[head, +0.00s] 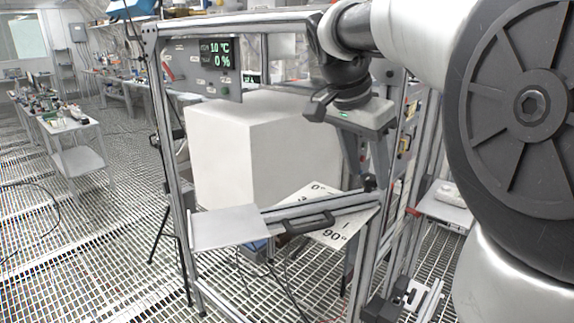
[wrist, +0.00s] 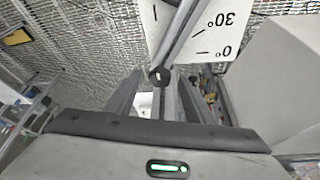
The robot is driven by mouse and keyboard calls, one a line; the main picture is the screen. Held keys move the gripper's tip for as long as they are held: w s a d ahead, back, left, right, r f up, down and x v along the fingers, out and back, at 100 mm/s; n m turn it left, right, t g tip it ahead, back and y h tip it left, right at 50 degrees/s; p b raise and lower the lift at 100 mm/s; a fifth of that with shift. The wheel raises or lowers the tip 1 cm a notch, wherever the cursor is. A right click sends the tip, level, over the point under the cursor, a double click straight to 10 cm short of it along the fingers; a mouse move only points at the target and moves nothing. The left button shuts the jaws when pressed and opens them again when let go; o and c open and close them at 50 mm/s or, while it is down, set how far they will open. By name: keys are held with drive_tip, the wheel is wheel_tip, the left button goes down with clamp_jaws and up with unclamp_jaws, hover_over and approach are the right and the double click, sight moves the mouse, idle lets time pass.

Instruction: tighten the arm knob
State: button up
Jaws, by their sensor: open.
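The arm knob is a small dark knob (head: 370,182) at the right end of a pale metal swing arm (head: 345,204). In the wrist view the knob (wrist: 159,76) sits at the near end of the bar (wrist: 180,35), centred between my fingers. My gripper (head: 368,176) points down with its two fingers apart, the tips close to the knob. It also shows in the wrist view (wrist: 159,84), open and empty. I cannot tell whether either finger touches the knob. The arm carries a black handle (head: 308,223) and a flat grey plate (head: 228,229) at its left end.
A white angle plate (head: 330,236) with degree marks lies behind the arm. A large white block (head: 240,150) stands inside the aluminium frame (head: 165,130). A control panel with a green display (head: 216,54) hangs at the upper left. Grating floor lies open at left.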

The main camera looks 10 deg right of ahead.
drive_tip(key=shift+f, duration=0.2)
drive_tip(key=shift+c, duration=0.3)
drive_tip(key=c, duration=1)
